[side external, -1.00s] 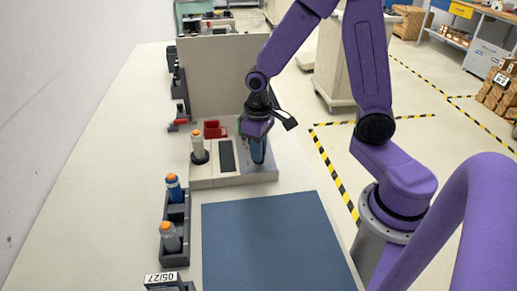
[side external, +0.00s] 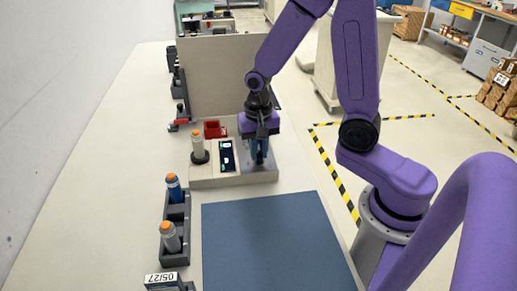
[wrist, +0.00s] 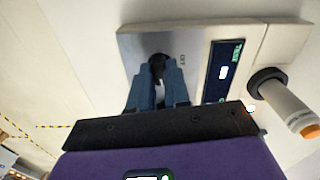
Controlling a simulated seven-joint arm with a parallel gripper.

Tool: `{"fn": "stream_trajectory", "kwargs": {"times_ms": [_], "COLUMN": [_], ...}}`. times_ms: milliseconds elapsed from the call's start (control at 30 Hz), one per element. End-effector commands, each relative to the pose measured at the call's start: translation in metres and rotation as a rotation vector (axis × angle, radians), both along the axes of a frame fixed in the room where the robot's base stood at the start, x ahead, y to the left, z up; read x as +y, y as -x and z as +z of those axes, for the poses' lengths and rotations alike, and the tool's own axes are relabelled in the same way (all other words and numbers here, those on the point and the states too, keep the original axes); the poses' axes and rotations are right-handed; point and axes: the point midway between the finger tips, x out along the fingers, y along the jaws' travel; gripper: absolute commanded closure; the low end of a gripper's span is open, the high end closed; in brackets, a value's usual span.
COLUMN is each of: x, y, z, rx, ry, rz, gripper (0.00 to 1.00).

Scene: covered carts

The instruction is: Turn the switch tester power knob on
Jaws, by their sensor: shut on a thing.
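The switch tester (side external: 205,178) is a low pale box on the bench, with a metal plate (wrist: 135,45) at one end. My gripper (side external: 259,157) points down over that plate. In the wrist view, its two blue fingers (wrist: 160,78) are closed around the small black power knob (wrist: 158,60). The fingers hide part of the knob, so its exact angle is hard to read. A small label (wrist: 183,61) is printed beside it. The tester's screen (side external: 227,157) is lit, with bright green and white marks; it also shows in the wrist view (wrist: 221,75).
A white cylinder with an orange top (side external: 197,146) stands in a black socket on the tester. A red bin (side external: 214,129) sits behind it. A dark rack (side external: 175,229) with similar cylinders is at left. The blue mat (side external: 270,240) is clear. A beige panel (side external: 212,75) stands behind.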

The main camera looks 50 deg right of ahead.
Motion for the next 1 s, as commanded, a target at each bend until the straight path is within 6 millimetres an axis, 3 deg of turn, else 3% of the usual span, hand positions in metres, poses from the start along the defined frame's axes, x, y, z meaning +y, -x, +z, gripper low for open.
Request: {"fn": "stream_trajectory", "kwargs": {"times_ms": [300,833,867,900,1000], "x": [0.0001,0.0001,0.0001,0.0001,0.0001], "y": [-0.0011,-0.0013,-0.0013,-0.0013,-0.0011], "z": [0.0010,0.0011,0.0011,0.0010,0.0008], "rx": [-0.004,-0.005,-0.005,-0.005,-0.003], "ry": [0.000,-0.001,-0.001,-0.001,-0.001], "rz": [-0.112,-0.133,-0.133,-0.133,-0.132], "gripper": [1.00,1.00,0.73,0.60,0.57]}}
